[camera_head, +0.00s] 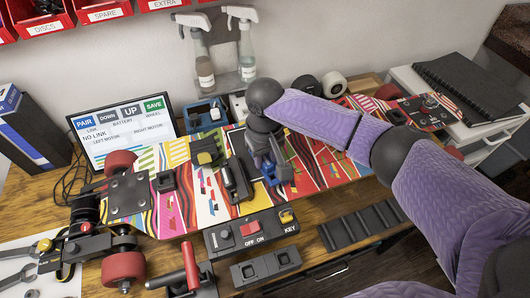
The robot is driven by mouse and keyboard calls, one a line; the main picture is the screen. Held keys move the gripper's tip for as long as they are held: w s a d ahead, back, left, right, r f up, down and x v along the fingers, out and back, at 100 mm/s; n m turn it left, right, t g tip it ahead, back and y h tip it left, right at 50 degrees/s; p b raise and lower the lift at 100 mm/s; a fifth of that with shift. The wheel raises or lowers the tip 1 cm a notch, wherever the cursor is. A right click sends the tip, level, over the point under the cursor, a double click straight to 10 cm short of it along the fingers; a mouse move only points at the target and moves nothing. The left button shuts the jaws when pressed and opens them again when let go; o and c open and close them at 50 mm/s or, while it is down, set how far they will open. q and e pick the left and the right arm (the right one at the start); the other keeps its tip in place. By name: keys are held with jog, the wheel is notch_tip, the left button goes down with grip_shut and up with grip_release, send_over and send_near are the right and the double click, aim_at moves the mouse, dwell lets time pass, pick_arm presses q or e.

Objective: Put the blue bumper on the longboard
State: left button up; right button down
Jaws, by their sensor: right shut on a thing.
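The longboard (315,170) lies across the workbench with its colourful patterned deck up and red wheels at both ends. My right gripper (270,174) points down over the middle of the deck. It is shut on the blue bumper (268,173), a small blue piece showing between its fingers. The fingers hide part of the bumper, and I cannot tell whether it touches the deck. My left gripper is not in view.
Black fittings (236,180) sit on the deck left of my right gripper. A switch box (252,232) with a key and a black slotted rack (360,225) lie in front. A monitor (125,130) and spray bottles (198,60) stand behind.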

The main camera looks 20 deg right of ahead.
jog(key=shift+f, duration=0.1)
jog(key=shift+c, duration=1.8)
grip_release()
jog(key=shift+c, duration=1.2)
notch_tip(320, 180, up, 3)
jog(key=p, duration=0.3)
notch_tip(320, 180, up, 5)
jog(key=p, duration=0.6)
jog(key=shift+f, duration=0.25)
